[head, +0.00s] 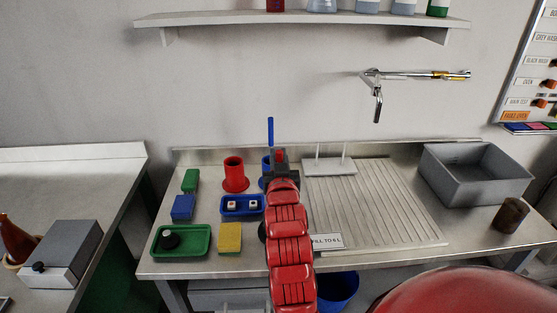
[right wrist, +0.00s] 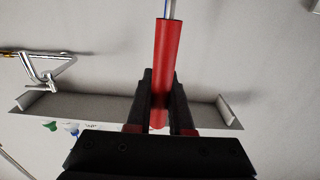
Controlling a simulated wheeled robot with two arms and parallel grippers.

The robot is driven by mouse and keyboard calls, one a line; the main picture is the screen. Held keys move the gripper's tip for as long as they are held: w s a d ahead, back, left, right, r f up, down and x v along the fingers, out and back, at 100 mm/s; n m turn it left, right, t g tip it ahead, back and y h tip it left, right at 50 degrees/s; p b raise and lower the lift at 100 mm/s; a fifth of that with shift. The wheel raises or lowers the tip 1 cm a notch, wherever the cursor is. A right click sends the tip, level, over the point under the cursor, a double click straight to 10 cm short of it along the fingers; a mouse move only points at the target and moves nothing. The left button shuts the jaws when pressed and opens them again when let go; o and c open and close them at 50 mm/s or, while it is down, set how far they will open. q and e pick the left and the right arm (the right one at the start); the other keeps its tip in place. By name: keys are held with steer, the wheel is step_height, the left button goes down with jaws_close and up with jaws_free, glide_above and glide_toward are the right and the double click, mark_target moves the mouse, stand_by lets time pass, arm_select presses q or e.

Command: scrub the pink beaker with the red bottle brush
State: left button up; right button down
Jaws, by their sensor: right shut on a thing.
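My right gripper (head: 280,158) is above the back of the steel counter, beside the blue holder. It is shut on the red bottle brush's handle (right wrist: 168,60), a red cylinder between the two fingers in the right wrist view. A thin pale rod leads out of the handle at the top edge there; the bristles are not visible. An empty-looking red holder (head: 234,176) stands left of the gripper. I cannot make out a clearly pink beaker; a dark brown cup (head: 513,215) stands at the counter's right end. My left gripper is not in view.
A blue stick (head: 270,131) rises behind my right gripper. A pegged rack (head: 330,166), ribbed drainboard (head: 380,205) and grey basin (head: 476,173) lie to the right. A green tray (head: 204,239), blue tray (head: 229,211) and yellow block (head: 230,238) crowd the left. A shelf (head: 300,19) hangs above.

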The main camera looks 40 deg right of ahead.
step_height(320, 180, up, 11)
steer(key=p, duration=0.7)
steer(key=shift+r+p, duration=0.15)
steer(key=shift+p, duration=0.2)
stand_by(1.0)
